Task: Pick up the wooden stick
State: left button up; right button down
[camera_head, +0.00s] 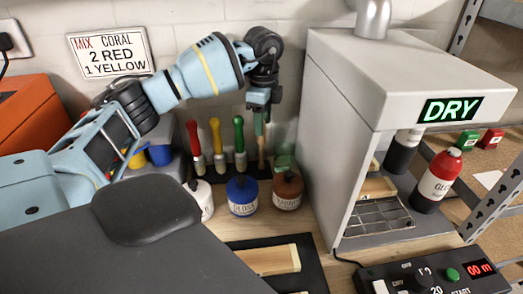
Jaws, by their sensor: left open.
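The wooden stick (261,152) stands upright at the right end of a row of tools behind the jars. Its upper part is hidden by my gripper. My left gripper (260,118) is open and points down right over the stick, with its fingers at the stick's upper end. I cannot tell whether the fingers touch it. My right gripper is not in view.
Red, yellow and green-handled tools (217,144) stand left of the stick. Jars (242,196) stand in front. A grey drying booth (335,150) rises close on the right. A black tray with a wooden block (268,260) lies nearer. A control box (435,280) is at front right.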

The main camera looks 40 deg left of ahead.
aim_at(262, 145)
pick_arm(q)
jog(key=shift+s+a+f, duration=0.1)
jog(key=shift+f, duration=1.2)
jog(key=shift+a+f, duration=0.1)
jog(key=shift+f, duration=1.15)
grip_shut()
jog(key=shift+r, duration=0.1)
